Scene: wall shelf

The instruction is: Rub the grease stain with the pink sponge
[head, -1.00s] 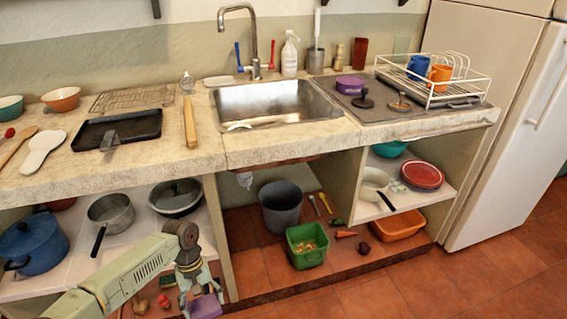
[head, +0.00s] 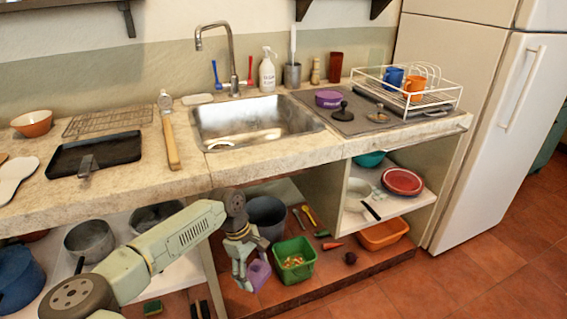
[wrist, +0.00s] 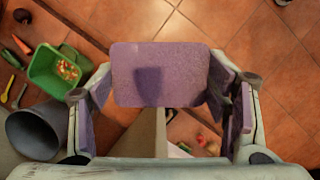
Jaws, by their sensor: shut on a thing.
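My gripper (head: 247,270) is shut on a sponge (head: 259,273) that looks purple-mauve rather than clearly pink. It hangs in front of the open lower cabinet, below the counter edge. In the wrist view the sponge (wrist: 160,72) is a flat, rounded block between the fingers, with a darker shadow patch on it. I cannot make out a grease stain in either view.
The counter (head: 190,172) overhangs my gripper. A green bin (head: 294,262) stands close to its right, and a grey bucket (head: 267,218) behind it. The counter holds a sink (head: 235,122), a dark tray (head: 95,153) and a dish rack (head: 440,98).

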